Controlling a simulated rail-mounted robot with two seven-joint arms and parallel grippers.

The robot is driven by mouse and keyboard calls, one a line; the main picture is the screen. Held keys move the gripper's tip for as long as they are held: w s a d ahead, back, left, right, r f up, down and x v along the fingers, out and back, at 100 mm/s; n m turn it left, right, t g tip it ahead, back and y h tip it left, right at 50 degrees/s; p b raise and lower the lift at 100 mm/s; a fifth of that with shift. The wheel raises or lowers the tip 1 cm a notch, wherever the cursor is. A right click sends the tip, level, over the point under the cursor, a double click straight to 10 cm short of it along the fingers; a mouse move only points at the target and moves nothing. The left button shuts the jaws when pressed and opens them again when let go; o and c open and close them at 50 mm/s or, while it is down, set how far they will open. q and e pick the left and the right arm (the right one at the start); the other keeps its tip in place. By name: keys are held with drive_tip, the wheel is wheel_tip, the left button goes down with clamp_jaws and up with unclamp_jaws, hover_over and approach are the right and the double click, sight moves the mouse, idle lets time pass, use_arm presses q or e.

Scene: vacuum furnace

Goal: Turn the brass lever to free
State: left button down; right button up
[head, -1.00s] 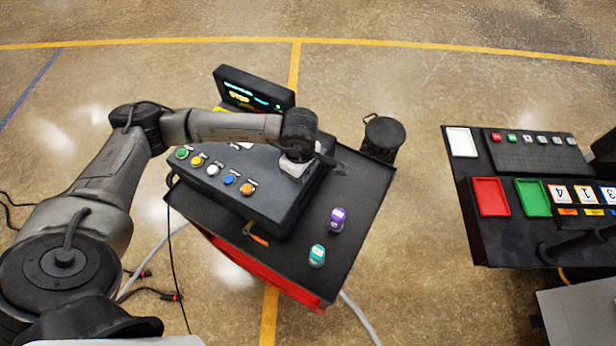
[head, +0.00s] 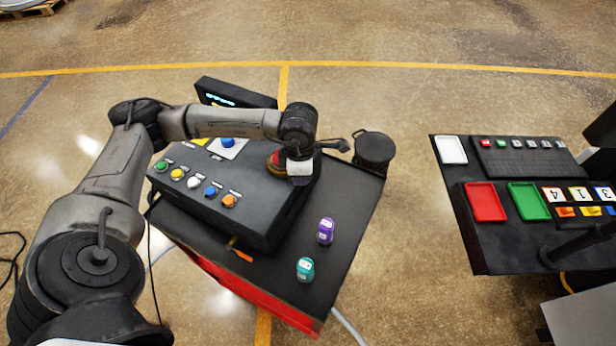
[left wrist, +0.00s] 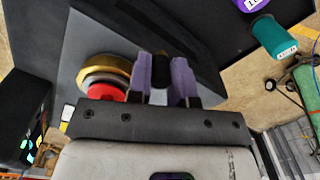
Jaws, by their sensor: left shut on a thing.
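A small lever with a brass stem and orange end (head: 240,251) sticks out at the lower front edge of the dark console (head: 255,190). My left gripper is over the console's right end, well apart from that lever; its fingertips are hidden in the head view. In the left wrist view my left gripper (left wrist: 160,70) has its purple fingers shut on a dark piece (left wrist: 160,64); I cannot tell what it is. A red button (left wrist: 106,92) with a brass-coloured ring sits beside the fingers and also shows in the head view (head: 274,160). My right gripper is not in view.
Several coloured buttons (head: 194,182) line the console's front. A screen (head: 235,95) stands behind. A purple jar (head: 326,231) and a teal jar (head: 305,269) stand on the cart's right side. A tray table (head: 480,250) is at right.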

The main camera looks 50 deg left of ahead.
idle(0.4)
use_arm(q)
drive_tip(key=c, duration=1)
unclamp_jaws()
wheel_tip(320, 180, up, 14)
drive_tip(key=shift+f+b, duration=0.1)
drive_tip(key=shift+b, duration=0.6)
